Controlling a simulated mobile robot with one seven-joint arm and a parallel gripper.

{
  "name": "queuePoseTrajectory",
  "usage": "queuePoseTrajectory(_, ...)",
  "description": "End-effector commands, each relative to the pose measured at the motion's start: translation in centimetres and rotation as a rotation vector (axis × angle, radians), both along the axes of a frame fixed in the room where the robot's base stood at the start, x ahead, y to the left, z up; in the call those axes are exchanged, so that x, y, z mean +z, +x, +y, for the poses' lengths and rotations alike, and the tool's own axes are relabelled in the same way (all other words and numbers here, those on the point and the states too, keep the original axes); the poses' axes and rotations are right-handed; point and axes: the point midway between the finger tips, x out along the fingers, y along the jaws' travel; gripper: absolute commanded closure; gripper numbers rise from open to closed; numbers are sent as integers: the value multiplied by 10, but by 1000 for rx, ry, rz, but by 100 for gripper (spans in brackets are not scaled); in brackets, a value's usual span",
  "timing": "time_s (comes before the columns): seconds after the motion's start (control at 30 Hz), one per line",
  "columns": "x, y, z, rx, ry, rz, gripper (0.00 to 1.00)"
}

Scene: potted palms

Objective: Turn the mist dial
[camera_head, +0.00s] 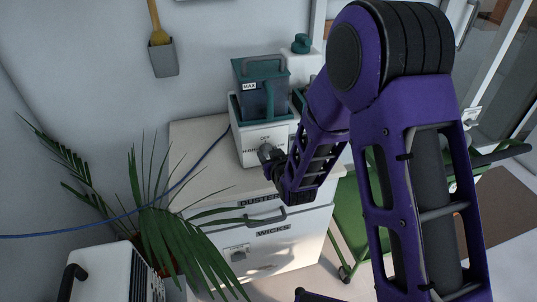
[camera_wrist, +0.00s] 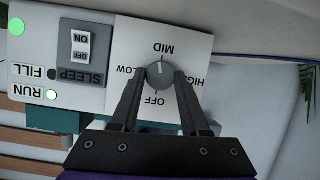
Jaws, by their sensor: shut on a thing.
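The mist dial (camera_wrist: 160,76) is a round grey knob on the white front panel (camera_wrist: 125,35) of a humidifier (camera_head: 263,136) with a teal tank. In the wrist view the panel appears upside down, with OFF, LOW, MID and HIGH around the dial. A pale mark on the knob appears to point toward MID. My gripper (camera_wrist: 160,78) is shut on the dial, one black finger on each side; the fingers partly cover LOW and HIGH. In the head view my gripper (camera_head: 268,155) is at the humidifier's front and hides most of the dial.
A SLEEP switch (camera_wrist: 81,45) and RUN and FILL lights sit beside the dial. The humidifier stands on a white drawer cabinet (camera_head: 200,155). A palm (camera_head: 165,240) and a blue cord (camera_head: 120,217) are left. A green cart (camera_head: 345,225) stands right, behind my arm.

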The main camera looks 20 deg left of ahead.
Motion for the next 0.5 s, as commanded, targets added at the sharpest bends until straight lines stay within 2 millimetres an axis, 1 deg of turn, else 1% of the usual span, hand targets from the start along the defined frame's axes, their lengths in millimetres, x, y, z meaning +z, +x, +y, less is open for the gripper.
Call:
queuePoseTrajectory(0.2, 0, 1, -1, 2, 128, 77, 100)
queuePoseTrajectory(0.5, 1, 1, -1, 2, 224, 134, 100)
